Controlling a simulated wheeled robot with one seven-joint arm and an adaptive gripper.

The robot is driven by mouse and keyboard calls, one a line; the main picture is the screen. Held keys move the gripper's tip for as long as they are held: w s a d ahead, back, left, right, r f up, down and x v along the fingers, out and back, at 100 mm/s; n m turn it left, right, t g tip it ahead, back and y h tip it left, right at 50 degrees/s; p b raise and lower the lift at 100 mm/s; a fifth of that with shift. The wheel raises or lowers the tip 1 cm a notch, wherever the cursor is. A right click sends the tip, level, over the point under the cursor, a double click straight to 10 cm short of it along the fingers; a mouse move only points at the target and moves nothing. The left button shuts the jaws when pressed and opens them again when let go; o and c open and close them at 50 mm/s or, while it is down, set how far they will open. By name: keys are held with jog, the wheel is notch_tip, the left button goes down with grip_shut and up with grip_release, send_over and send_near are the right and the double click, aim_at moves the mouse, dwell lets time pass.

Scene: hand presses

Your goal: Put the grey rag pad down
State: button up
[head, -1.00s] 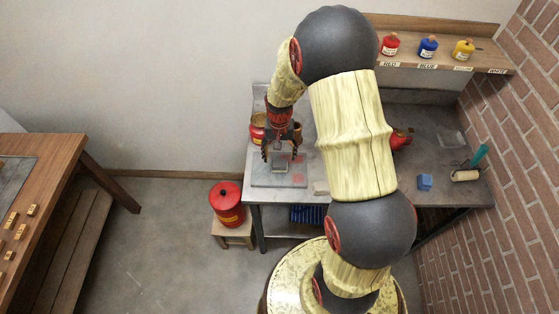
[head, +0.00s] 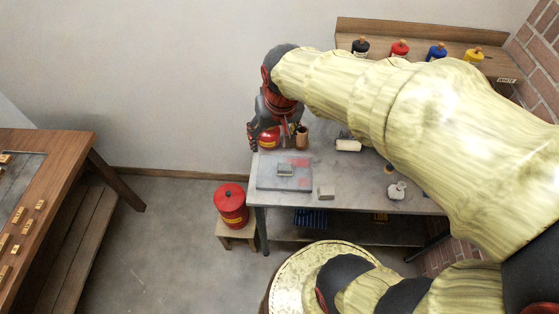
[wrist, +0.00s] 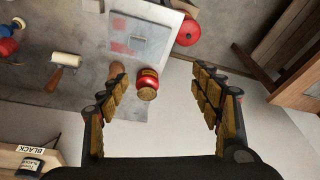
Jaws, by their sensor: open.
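The grey rag pad (head: 286,170) lies flat on a pale grey slab (head: 265,184) with reddish smears, at the left end of the metal bench. The slab also shows in the wrist view (wrist: 158,58), where the pad (wrist: 139,37) is small and faint. My gripper (head: 270,137) is open and empty, behind and above the slab, apart from the pad. In the wrist view its fingers (wrist: 158,72) are spread wide with nothing between them. A red can with a yellow band (wrist: 147,83) and a brown cup (wrist: 116,76) stand on the bench below the gripper.
Ink jars (head: 399,49) line the back shelf. A red bin (head: 230,204) sits on a stool left of the bench. My arm hides the bench's right side.

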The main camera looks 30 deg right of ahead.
jog(key=s+a+r+n+t, duration=0.1)
jog(key=s+a+r, duration=0.1)
jog(key=s, duration=0.3)
jog(key=s+a+r+n+t, duration=0.1)
jog(key=s+a+r, duration=0.1)
jog(key=s+r, duration=0.2)
jog(key=shift+s+a+n, duration=0.4)
jog(key=shift+s, duration=0.85)
